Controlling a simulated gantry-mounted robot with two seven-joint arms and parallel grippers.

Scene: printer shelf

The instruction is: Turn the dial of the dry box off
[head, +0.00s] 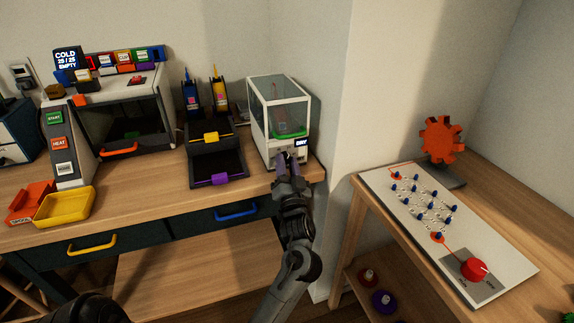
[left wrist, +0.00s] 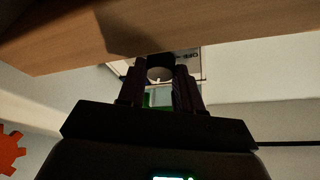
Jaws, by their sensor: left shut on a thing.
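The dry box (head: 274,97) is a white-framed case with clear walls and a green item inside. It stands at the right end of the wooden bench, with a small display reading DRY (head: 301,143) low on its front. My left gripper (head: 285,158) is at the lower front of the box, and its fingers hide the dial in the head view. In the left wrist view the dark round dial (left wrist: 160,73) sits between the two fingers, which are shut on it. Lettering that looks like OFF shows upside down on the pale panel (left wrist: 188,58) beside it. The dial's exact setting is unclear.
A black tray (head: 216,162) with yellow and purple handles stands left of the box. A printer-like machine (head: 125,110) is farther left. The bench edge (left wrist: 60,55) lies close to the gripper. A separate table at right holds a white board (head: 400,205) with a red knob (head: 474,269).

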